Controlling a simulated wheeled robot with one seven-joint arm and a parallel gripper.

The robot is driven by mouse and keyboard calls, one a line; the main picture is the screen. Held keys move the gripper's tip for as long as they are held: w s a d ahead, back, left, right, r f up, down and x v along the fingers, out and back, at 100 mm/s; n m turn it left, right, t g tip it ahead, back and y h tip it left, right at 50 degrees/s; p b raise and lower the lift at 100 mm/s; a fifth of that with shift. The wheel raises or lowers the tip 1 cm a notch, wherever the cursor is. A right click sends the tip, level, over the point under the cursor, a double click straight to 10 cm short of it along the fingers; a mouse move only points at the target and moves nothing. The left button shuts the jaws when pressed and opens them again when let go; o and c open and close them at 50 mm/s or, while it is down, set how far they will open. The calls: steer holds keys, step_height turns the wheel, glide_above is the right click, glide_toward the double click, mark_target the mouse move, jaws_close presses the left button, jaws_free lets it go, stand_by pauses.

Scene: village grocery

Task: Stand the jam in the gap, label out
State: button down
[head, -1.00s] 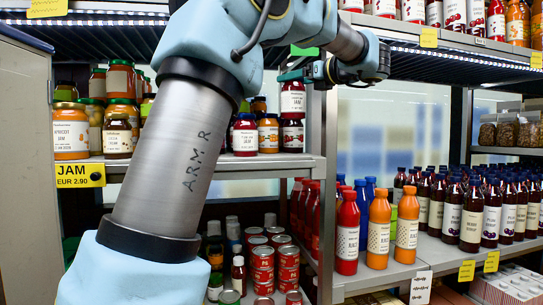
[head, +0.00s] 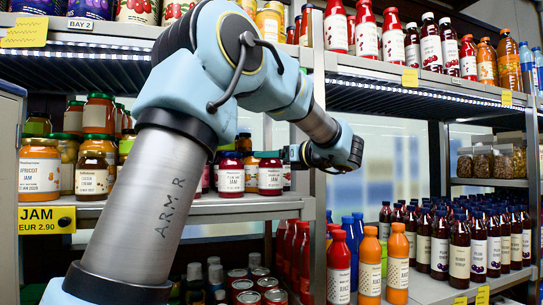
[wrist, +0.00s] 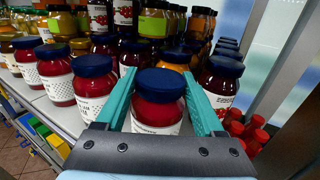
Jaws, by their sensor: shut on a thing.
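The jam jar (head: 270,179) has a dark blue lid, red contents and a white label facing out from the shelf. My gripper (wrist: 158,92) is shut on it, with teal fingers on both sides. The jar is upright at the front of the jam shelf (head: 250,207), level with its neighbours. A red plum jam jar (head: 231,178) stands to its left in the head view. Another blue-lidded jar (wrist: 222,82) is close on its right. An orange jar (wrist: 176,60) is behind it. Whether its base touches the shelf is hidden.
More blue-lidded jars (wrist: 55,75) line the front left. Apricot jam (head: 40,172) stands far left above the yellow JAM price tag (head: 47,220). A shelf upright (head: 312,150) is just right of the jars. Bottles (head: 368,262) and tins (head: 247,290) stand below.

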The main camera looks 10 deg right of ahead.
steer(key=shift+f, duration=0.15)
jaws_free()
steer(key=shift+f, duration=0.1)
steer(key=b+v, duration=0.3)
steer(key=v, duration=0.9)
steer(key=shift+b, duration=0.4)
